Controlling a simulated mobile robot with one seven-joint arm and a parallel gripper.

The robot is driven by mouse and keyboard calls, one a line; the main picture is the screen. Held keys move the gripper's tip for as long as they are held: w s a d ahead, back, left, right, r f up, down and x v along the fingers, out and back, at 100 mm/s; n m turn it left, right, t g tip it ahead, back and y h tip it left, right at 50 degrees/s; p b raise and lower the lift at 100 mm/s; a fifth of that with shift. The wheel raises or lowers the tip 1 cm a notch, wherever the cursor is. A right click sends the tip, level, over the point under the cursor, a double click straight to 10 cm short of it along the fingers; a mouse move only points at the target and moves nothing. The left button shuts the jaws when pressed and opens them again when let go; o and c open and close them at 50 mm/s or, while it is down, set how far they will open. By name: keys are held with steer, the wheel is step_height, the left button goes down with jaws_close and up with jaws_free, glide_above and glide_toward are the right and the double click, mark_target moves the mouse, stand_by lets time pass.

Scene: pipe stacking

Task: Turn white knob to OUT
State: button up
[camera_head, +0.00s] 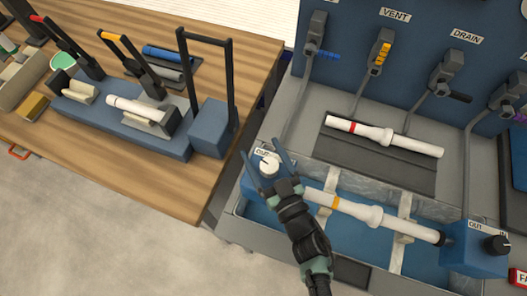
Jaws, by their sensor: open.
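The white knob (269,162) sits on top of a blue block at the left end of the water trough (236,216). A small label (262,152) lies behind the knob, partly covered; its text is hard to read. My gripper (263,160) is open, with one blue-grey finger on each side of the white knob. I cannot tell whether the fingers touch it. A black knob (497,244) sits on a blue block (474,250) at the trough's right end, with an OUT label (475,226) beside it.
A white pipe with an orange band (360,211) lies across the trough's supports. Another with a red band (385,136) rests on a dark mat behind. A blue panel with VENT and DRAIN valves stands at the back. A wooden table (170,190) with fixtures stands left.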

steer(key=b+v, duration=0.2)
steer(key=v, duration=1.1)
